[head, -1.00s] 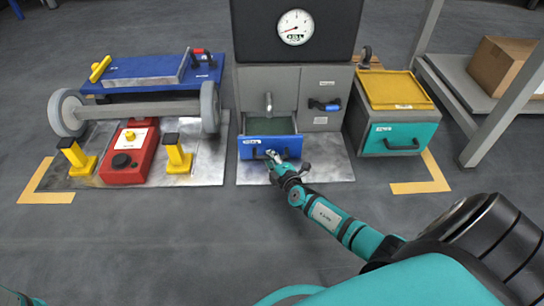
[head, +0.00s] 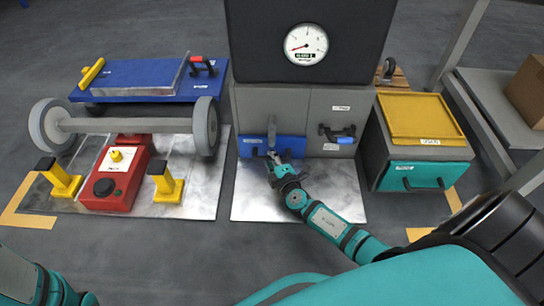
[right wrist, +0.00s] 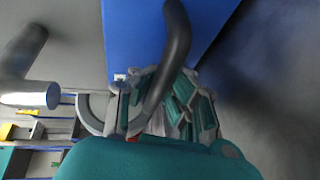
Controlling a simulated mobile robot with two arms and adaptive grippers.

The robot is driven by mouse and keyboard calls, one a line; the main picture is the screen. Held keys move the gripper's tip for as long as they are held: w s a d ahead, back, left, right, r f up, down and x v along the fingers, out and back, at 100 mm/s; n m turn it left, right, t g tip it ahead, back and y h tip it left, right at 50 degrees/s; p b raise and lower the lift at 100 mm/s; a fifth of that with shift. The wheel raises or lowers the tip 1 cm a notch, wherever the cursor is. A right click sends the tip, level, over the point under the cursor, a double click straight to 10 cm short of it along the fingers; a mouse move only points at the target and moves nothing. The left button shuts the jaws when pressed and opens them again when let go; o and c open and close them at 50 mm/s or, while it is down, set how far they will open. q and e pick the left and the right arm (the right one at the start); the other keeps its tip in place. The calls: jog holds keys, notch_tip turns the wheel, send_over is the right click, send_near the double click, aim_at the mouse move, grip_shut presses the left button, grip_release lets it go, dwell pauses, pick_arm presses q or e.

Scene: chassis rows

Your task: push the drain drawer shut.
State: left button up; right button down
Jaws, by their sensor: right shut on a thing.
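The drain drawer (head: 252,146) has a blue front with a white label and sits low in the left half of the grey cabinet (head: 300,103). Its front looks level or nearly level with the cabinet face, and no inside shows; I cannot tell whether a small gap is left. The grey tap (head: 271,130) hangs just above and before it. My right gripper (head: 273,160) is at the drawer front, shut on its dark curved handle, which crosses the right wrist view (right wrist: 177,45) before the blue front (right wrist: 130,35). My left gripper is out of view; only its arm shows.
A gauge (head: 305,44) tops the cabinet. A black and blue handle (head: 338,133) is on its right door. A red unit (head: 117,180), yellow posts (head: 166,183) and a wheeled axle (head: 130,124) stand left. A teal and yellow box (head: 420,176) stands right. The front floor is clear.

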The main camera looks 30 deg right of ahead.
jog(key=shift+d+r, duration=0.15)
jog(key=c, duration=1.6)
grip_release()
jog(key=shift+o, duration=1.6)
jog(key=v, duration=1.2)
jog(key=shift+s, duration=0.15)
